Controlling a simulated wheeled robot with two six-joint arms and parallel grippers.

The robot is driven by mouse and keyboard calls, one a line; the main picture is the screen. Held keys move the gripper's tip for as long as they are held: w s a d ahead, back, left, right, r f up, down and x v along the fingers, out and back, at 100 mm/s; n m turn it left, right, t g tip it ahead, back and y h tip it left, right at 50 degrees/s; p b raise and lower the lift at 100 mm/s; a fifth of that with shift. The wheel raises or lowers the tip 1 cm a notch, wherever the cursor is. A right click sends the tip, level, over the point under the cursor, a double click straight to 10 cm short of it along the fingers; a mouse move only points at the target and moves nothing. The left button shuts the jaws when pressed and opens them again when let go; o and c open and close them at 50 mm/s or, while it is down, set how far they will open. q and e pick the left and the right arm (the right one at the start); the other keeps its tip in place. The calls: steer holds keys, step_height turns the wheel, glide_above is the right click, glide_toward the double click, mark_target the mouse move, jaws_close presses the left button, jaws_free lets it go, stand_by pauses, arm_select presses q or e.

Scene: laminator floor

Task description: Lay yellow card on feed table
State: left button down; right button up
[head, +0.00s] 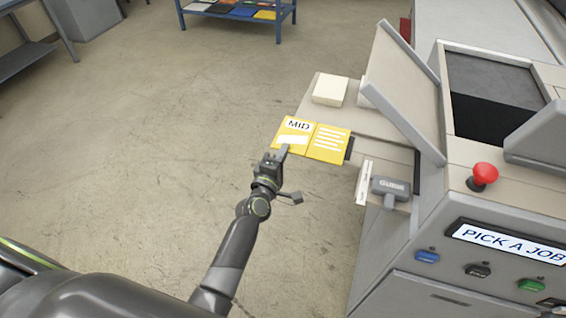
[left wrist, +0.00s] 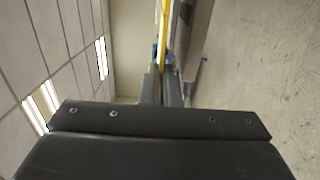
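The yellow card (head: 327,143), an open folder-like sheet with "MID" on its left half, is at the front left corner of the beige feed table (head: 377,126). It overlaps the table in the picture; I cannot tell whether it touches. My left gripper (head: 281,152) is at the card's near left edge, with its fingers closed on it. In the left wrist view the card (left wrist: 165,28) shows edge-on, as a thin yellow strip between the fingers (left wrist: 162,88). My right gripper is out of view.
A cream block (head: 330,90) sits on the feed table's far part. A grey raised panel (head: 402,80) and a "GUIDE" handle (head: 390,187) are to the right. The machine has a red button (head: 485,173) and a "PICK A JOB" screen (head: 508,243).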

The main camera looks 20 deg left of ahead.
arm_select(q)
steer(key=shift+f+b, duration=0.8)
steer(key=shift+f, duration=0.45)
steer(key=shift+f, duration=0.1)
steer(key=c, duration=1.7)
jaws_free()
